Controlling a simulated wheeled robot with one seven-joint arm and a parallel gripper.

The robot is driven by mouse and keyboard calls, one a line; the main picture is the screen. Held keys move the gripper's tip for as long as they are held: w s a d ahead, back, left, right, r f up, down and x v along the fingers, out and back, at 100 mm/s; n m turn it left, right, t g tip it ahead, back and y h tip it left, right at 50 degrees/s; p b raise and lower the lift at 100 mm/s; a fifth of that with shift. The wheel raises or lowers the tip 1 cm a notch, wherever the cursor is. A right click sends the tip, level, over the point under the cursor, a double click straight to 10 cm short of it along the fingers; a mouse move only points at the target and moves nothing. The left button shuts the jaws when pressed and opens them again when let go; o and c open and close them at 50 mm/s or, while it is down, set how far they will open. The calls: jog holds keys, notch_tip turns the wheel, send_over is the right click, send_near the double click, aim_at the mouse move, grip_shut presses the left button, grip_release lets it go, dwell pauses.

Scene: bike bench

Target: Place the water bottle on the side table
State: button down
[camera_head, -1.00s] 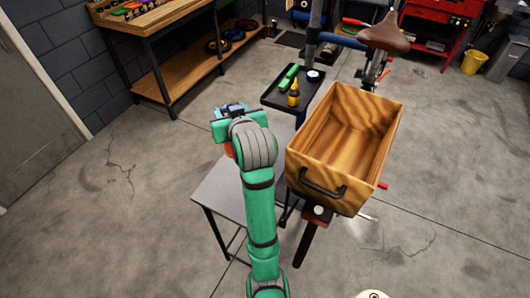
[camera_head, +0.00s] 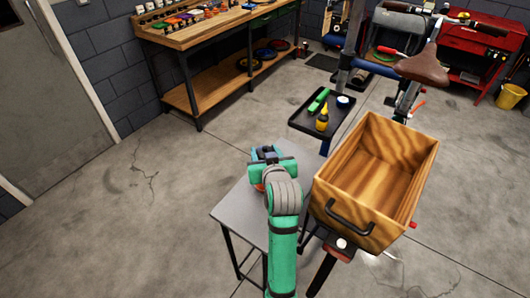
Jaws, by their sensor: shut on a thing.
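The side table (camera_head: 238,212) has a plain grey top on dark legs and stands in the middle of the view, left of the wooden crate. My gripper (camera_head: 267,158) is over the far part of the tabletop, seen from behind and above. It is shut on the water bottle, which is mostly hidden behind my gripper and wrist. A small orange part (camera_head: 258,187), perhaps of the bottle, shows below the gripper's left side. I cannot tell whether the bottle touches the tabletop.
An open wooden crate (camera_head: 338,208) on the bike stands close to the table's right side. A black tool tray (camera_head: 304,123) with a yellow bottle (camera_head: 322,121) is behind. A workbench (camera_head: 190,38) lines the back wall. Floor at left is clear.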

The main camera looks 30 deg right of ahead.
jog(key=shift+w+a, duration=0.15)
jog(key=c, duration=0.9)
grip_release()
jog(key=shift+f, duration=0.2)
jog(key=shift+c, duration=0.2)
